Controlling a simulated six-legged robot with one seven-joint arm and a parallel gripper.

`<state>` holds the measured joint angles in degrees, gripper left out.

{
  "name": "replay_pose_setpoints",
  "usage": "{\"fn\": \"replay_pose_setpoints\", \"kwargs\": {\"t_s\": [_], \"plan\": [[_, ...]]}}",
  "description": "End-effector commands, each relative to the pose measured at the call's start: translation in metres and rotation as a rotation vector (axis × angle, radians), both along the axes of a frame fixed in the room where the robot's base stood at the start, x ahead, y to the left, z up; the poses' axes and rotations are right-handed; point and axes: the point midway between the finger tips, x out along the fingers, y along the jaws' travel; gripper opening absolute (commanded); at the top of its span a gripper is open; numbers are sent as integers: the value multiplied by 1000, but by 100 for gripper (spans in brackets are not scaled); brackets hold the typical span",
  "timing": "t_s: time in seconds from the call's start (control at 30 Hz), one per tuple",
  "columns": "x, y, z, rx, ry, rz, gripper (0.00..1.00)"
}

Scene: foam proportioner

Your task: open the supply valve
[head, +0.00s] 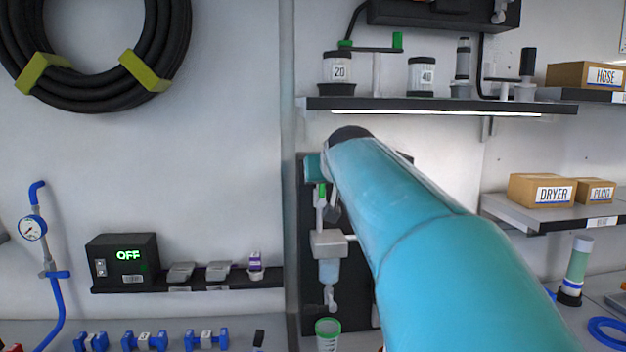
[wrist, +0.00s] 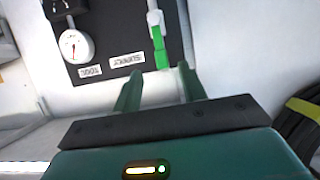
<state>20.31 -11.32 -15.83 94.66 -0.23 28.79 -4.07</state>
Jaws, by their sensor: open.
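The supply valve shows a green handle (wrist: 160,48) on a white stem, mounted on a black panel beside a label reading SUPPLY (wrist: 127,60). In the wrist view, the handle runs roughly in line with the stem. My gripper (wrist: 160,77) is open and empty. Its two green fingers point at the panel, with the handle's end in the gap between the fingertips or just past them; I cannot tell the depth. In the head view, a green handle (head: 321,194) shows on the black panel (head: 311,262), and my arm hides much of the panel and most of the gripper.
A round gauge (wrist: 75,45) sits on the panel near the valve. A lit shelf (head: 440,105) with jars is above the panel. A control box reading OFF (head: 122,262) is at left. A green-rimmed cup (head: 328,335) stands below. A black hose coil (head: 95,95) hangs upper left.

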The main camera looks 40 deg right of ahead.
Motion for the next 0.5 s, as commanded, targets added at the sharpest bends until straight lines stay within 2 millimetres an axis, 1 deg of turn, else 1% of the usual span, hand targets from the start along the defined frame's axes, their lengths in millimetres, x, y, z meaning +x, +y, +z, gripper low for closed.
{"fn": "replay_pose_setpoints", "kwargs": {"t_s": [0.1,0.5], "plan": [[-5,4,2,1,0,0,42],[-5,4,3,1,0,0,42]]}}
